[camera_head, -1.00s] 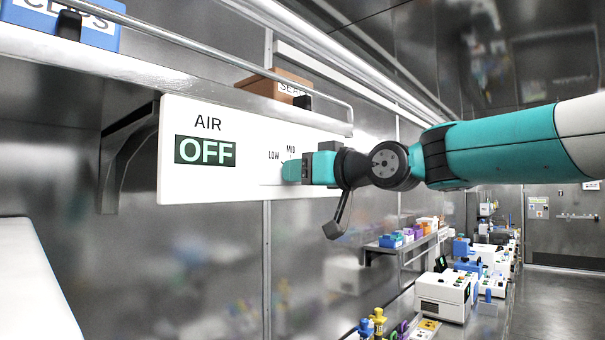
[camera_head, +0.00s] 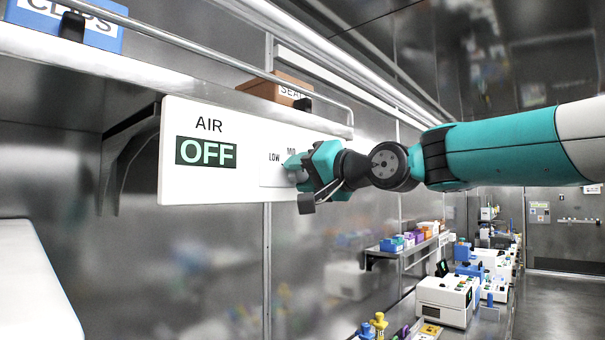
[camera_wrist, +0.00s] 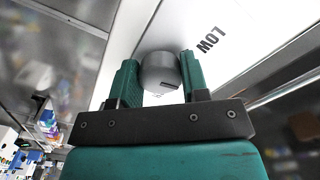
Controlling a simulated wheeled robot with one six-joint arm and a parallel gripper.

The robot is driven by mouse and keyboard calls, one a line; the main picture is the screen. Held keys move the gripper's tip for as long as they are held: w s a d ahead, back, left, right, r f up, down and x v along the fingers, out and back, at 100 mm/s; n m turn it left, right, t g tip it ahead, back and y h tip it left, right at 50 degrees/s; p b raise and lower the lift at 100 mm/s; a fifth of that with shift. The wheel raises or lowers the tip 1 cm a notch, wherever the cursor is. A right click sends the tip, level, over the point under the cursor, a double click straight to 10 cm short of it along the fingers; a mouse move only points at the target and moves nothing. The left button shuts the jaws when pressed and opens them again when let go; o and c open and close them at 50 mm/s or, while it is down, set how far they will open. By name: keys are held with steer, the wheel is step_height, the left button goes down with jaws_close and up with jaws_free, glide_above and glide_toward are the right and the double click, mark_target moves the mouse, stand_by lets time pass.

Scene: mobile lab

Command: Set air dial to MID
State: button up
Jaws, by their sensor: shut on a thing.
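The white air panel (camera_head: 215,112) is on the wall, with the word AIR above a dark display (camera_head: 206,152) that reads OFF. The labels LOW (camera_head: 274,157) and MID (camera_head: 291,151) show on its right part. My gripper (camera_head: 292,165) is at the dial there and hides it in the head view. In the wrist view the grey round dial (camera_wrist: 160,72) sits between the two teal fingers of my gripper (camera_wrist: 158,80), which are shut on it. A small dark mark shows on the dial's lower edge. The label LOW (camera_wrist: 211,40) is to its upper right.
A shelf with a metal rail (camera_head: 240,70) runs above the panel, holding a blue CLIPS bin (camera_head: 95,30) and a brown bin (camera_head: 275,90). A lower shelf with small coloured boxes (camera_head: 400,243) and a bench with white devices (camera_head: 445,300) are at the right.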

steer(key=shift+m, duration=0.5)
stand_by(0.3)
steer(key=o, duration=0.9)
steer(key=shift+d, duration=0.1)
steer(key=b+v, duration=0.7)
steer(key=v, duration=1)
steer(key=shift+s+d+r, duration=0.1)
steer(key=shift+s+r, duration=0.05)
